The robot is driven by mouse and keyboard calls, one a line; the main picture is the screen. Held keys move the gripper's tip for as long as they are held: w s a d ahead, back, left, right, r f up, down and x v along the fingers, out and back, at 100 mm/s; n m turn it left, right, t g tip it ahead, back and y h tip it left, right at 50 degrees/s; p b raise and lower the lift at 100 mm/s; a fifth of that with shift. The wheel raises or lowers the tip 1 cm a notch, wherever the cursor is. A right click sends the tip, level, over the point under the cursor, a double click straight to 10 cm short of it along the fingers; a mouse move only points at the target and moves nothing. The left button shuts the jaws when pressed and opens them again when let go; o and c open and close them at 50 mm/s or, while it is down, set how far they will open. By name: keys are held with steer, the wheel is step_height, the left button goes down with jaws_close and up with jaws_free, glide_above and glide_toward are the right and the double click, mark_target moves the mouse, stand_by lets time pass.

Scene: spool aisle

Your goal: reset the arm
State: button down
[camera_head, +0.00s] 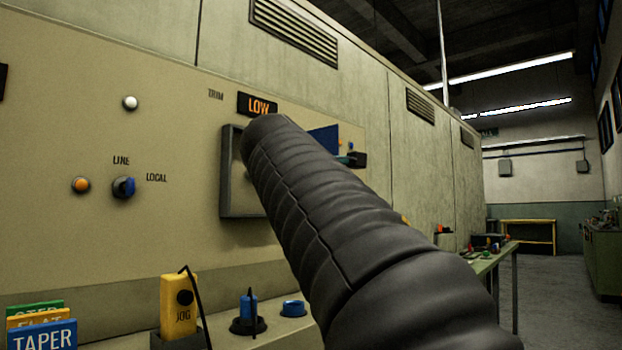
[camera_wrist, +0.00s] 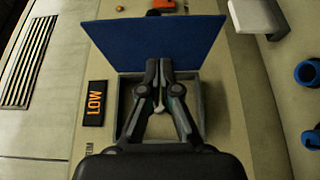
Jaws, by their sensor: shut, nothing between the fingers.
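My gripper (camera_wrist: 164,66) is shut and empty in the wrist view, its fingertips together in front of a blue flap (camera_wrist: 155,38). The flap stands open from a grey box frame (camera_wrist: 198,105) on the panel. A small pale knob (camera_wrist: 160,108) shows inside the frame, partly behind the fingers. In the head view my dark ribbed arm reaches from the lower right across the grey box frame (camera_head: 230,190). The blue flap (camera_head: 326,139) shows just past the arm. The gripper is mostly hidden there; I cannot tell whether a small dark piece beside the flap belongs to it.
An orange LOW display (camera_head: 258,105) sits above the box. A LINE/LOCAL knob (camera_head: 123,187) and orange button (camera_head: 81,185) are left. Below stand a yellow JOG pendant (camera_head: 177,302), a blue knob (camera_head: 248,307) and label cards (camera_head: 42,335). A green table (camera_head: 490,262) and open floor lie right.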

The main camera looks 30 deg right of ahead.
steer(key=s, duration=0.1)
steer(key=s+a, duration=0.1)
steer(key=s, duration=0.1)
steer(key=s+a, duration=0.1)
steer(key=shift+s+a, duration=0.25)
steer(key=w+a+f+m+g+y, duration=0.1)
steer(key=a+f+m+g+y, duration=0.2)
steer(key=f, duration=1)
steer(key=w+a+f+m+y, duration=0.2)
steer(key=a+f+y, duration=0.15)
steer(key=f, duration=0.95)
steer(key=s+a+f+m+g+y, duration=0.2)
steer(key=s+a+f, duration=0.3)
steer(key=s+f, duration=0.5)
steer(key=s+a+f+m+g+y+p, duration=0.1)
steer(key=s+a+f+y, duration=0.3)
steer(key=s+f, duration=0.6)
step_height(320, 180, down, 7)
steer(key=shift+a+f+m+g, duration=0.1)
steer(key=shift+a+m+g, duration=0.4)
steer(key=shift+g, duration=0.1)
